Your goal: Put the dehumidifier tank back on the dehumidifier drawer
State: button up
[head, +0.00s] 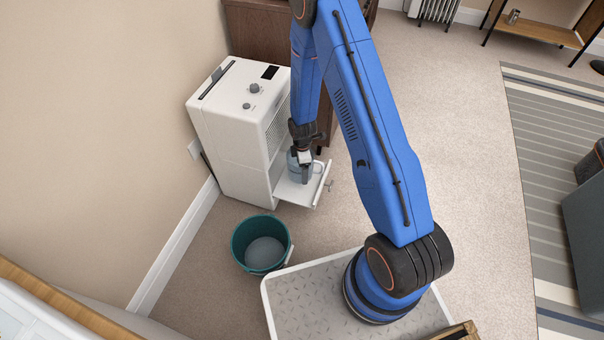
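The white dehumidifier (237,125) stands against the wall at the left, with its drawer (311,194) pulled out at the bottom front. The small grey-blue tank (295,172) is at the drawer, towards the dehumidifier's body. It looks upright, but I cannot tell whether it rests fully on the drawer. My gripper (305,161) points down right at the top of the tank. The fingers are small and partly blend with the tank, so I cannot tell whether they are shut on it. My arm hides part of the area behind.
A teal bucket (240,240) with greyish contents stands on the carpet just in front of the dehumidifier. A brown wooden cabinet (258,32) is behind it. A striped rug (545,165) lies at the right. Open carpet (455,130) lies between my arm and the rug.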

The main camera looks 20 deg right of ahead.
jog(key=shift+f, duration=1.8)
jog(key=shift+f, duration=0.1)
jog(key=o, duration=1.3)
jog(key=shift+o, duration=0.2)
